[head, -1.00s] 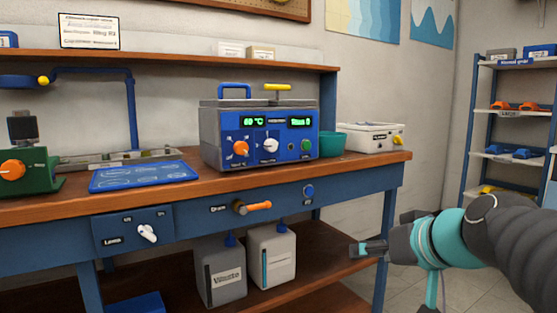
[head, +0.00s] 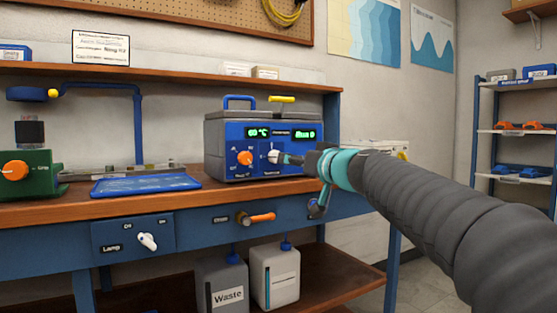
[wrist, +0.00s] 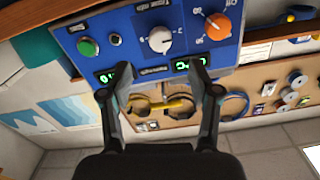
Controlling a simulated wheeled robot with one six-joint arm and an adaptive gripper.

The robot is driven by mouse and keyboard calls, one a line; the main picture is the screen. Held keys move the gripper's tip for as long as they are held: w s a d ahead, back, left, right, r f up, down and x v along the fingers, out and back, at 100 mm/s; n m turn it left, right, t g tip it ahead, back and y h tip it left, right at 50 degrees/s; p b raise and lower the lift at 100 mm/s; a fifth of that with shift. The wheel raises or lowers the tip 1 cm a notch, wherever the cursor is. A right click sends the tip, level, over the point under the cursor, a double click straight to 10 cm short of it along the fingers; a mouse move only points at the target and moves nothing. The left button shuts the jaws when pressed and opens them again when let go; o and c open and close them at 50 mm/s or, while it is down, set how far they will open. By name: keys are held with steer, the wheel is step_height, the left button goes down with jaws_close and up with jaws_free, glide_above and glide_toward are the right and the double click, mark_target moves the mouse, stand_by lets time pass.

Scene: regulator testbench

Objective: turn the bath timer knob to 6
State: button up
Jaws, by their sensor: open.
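The bath unit (head: 222,148) stands on the bench with a blue front panel. Its white timer knob (head: 273,156) is in the middle of the panel, between an orange knob (head: 245,158) and my gripper's arm. In the wrist view, which is upside down, the white knob (wrist: 160,39) shows with its dial marks too small to read surely. My gripper (head: 287,158) is close to the white knob, its tips at or just short of it. In the wrist view my gripper (wrist: 152,80) has its two fingers spread apart, with nothing between them. The knob lies beyond the tips.
A green button (wrist: 88,46) and a small black toggle (wrist: 115,39) sit beside the white knob. Green displays (head: 258,132) are above it. A blue tray (head: 145,186) lies left on the bench. An orange-handled valve (head: 262,217) juts from the bench front.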

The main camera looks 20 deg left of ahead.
mark_target(275, 157)
steer(key=shift+p+x, duration=0.85)
steer(key=shift+x, duration=3.7)
steer(key=c, duration=1.2)
